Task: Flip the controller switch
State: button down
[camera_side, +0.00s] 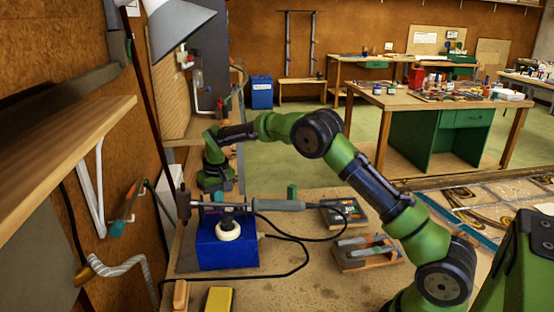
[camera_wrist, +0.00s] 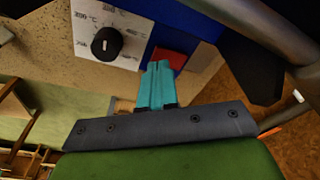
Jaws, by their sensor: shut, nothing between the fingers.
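The controller is a blue box (camera_side: 228,252) on the bench in the side view. In the wrist view, its white dial plate (camera_wrist: 85,22) with a black knob (camera_wrist: 105,43) shows at upper left. The red switch (camera_wrist: 170,61) sits beside the plate on the blue face. My gripper (camera_wrist: 158,66) has its teal fingers together, empty, with their tips at the near edge of the switch; I cannot tell whether they touch it. In the side view my gripper (camera_side: 215,184) points down behind the box, its fingertips hidden. The switch is hidden there.
A soldering iron (camera_side: 275,205) lies across the top of the box, with a black cable (camera_side: 300,262) looping over the bench. Tool trays (camera_side: 367,252) lie to the right. A wooden shelf (camera_side: 60,165) and wall are close on the left. A lamp (camera_side: 180,22) hangs above.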

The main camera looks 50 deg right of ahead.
jog(key=shift+f, duration=0.9)
dwell(0.4)
jog(key=shift+r, duration=3.6)
